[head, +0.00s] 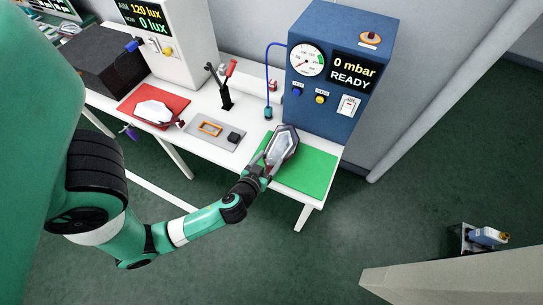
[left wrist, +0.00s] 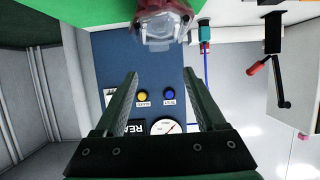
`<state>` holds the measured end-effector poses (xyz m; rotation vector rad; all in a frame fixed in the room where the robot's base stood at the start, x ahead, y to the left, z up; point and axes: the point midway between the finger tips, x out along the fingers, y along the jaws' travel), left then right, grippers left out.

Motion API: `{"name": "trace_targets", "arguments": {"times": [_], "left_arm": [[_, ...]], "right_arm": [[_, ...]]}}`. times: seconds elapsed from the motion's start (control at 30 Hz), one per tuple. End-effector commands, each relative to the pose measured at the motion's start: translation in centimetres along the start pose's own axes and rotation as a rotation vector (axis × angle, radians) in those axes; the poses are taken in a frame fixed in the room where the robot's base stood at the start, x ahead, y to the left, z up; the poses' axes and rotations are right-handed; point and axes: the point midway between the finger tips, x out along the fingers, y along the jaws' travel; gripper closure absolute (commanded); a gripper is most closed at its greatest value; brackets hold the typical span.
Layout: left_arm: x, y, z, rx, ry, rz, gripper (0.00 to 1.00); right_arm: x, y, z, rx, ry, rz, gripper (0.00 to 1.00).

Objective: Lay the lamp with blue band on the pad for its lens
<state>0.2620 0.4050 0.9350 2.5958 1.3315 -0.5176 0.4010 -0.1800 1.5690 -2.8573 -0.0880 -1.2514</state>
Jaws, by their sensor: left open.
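A clear-lensed lamp (head: 283,146) with a dark rim is at the green pad (head: 312,170); I cannot tell whether it touches the pad. It also shows at the top of the left wrist view (left wrist: 160,24), with a reddish part, beyond my fingertips. No blue band is discernible on it. My left gripper (head: 264,168) is beside the lamp's near end. In the left wrist view my left gripper (left wrist: 160,75) is open, with nothing between its fingers. A second, pale-lensed lamp (head: 155,112) lies on the red pad (head: 134,101); its band colour is unclear. My right gripper is not visible.
A blue box with a gauge (head: 335,70) stands behind the green pad, its blue hose ending near the lamp. A grey plate with an orange frame (head: 210,129) and a black stand with a red-handled lever (head: 226,95) are to the left. The green pad's right part is clear.

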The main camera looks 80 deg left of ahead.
Motion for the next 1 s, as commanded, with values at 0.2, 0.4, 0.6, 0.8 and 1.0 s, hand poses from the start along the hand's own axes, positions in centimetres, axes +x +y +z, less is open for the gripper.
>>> {"name": "trace_targets", "arguments": {"times": [0.2,0.4,0.6,0.8,1.0], "left_arm": [[-0.9,0.0,-0.3,0.000,-0.001,0.000,0.28],[-0.8,0.0,-0.3,0.000,0.000,0.000,0.28],[-0.6,0.9,-1.3,-0.011,0.013,0.016,0.28],[0.2,10.7,-12.3,-0.101,0.148,0.219,0.28],[-7.2,22.6,-31.2,-0.186,0.426,0.578,0.28]], "right_arm": [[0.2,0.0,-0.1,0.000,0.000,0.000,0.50],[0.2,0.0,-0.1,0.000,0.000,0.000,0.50],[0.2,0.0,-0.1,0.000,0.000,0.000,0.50],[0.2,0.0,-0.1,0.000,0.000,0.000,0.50],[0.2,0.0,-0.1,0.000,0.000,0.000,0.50]]}}
